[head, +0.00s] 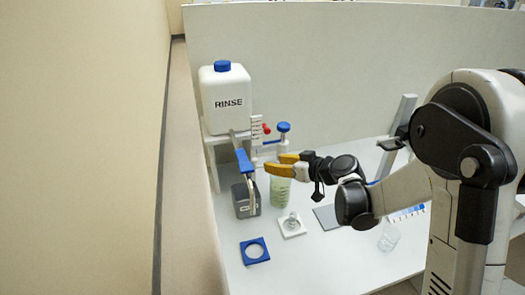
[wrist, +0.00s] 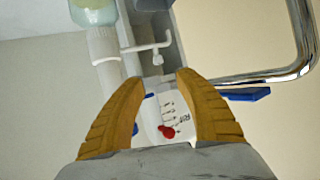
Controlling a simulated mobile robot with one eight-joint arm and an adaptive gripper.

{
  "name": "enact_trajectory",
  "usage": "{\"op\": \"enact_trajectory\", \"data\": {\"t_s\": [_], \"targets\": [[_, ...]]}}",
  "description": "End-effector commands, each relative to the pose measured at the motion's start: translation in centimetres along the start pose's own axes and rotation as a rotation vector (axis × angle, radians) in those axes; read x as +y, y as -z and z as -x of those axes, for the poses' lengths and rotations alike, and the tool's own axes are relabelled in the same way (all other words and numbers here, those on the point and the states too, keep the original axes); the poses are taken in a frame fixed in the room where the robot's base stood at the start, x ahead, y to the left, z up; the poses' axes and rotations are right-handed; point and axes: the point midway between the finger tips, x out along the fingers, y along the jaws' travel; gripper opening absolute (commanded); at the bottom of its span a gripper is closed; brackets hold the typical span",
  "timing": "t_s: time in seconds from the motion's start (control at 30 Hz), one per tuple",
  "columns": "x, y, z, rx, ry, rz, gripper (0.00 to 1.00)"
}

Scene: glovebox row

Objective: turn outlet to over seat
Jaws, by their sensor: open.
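A blue lever bar (head: 243,160) is at the front of the rinse stand, with a thin metal outlet tube (head: 252,196) hanging down by the grey box. In the wrist view a bent chrome tube (wrist: 307,45) and a blue bar (wrist: 247,95) show right of my fingers. A blue square seat (head: 246,260) with a pale round centre lies on the table, apart from the tube. A white square seat (head: 301,232) holds a small glass piece. My gripper (head: 279,164) is open, right of the lever. In the wrist view nothing shows gripped between its fingertips (wrist: 154,80).
A white RINSE bottle (head: 226,98) stands behind. A marked scale plate (head: 256,130) has a red knob (head: 266,128); a blue knob (head: 283,127) is beside it. A grey box (head: 241,205), a green-filled beaker (head: 280,194) and a clear beaker (head: 389,238) stand on the table.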

Motion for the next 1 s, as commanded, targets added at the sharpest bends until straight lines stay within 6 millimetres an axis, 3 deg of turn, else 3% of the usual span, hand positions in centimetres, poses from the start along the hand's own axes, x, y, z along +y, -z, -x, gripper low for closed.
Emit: {"op": "enact_trajectory", "data": {"t_s": [0.27,0.5,0.7,1.0], "targets": [[0.2,-0.4,-2.8,0.024,0.011,0.016,0.4],[0.2,-0.4,-7.7,0.023,0.01,0.015,0.4],[0.2,-0.2,-10.6,0.023,0.009,0.014,0.4],[0.2,0.0,-11.6,0.022,0.008,0.014,0.4]]}}
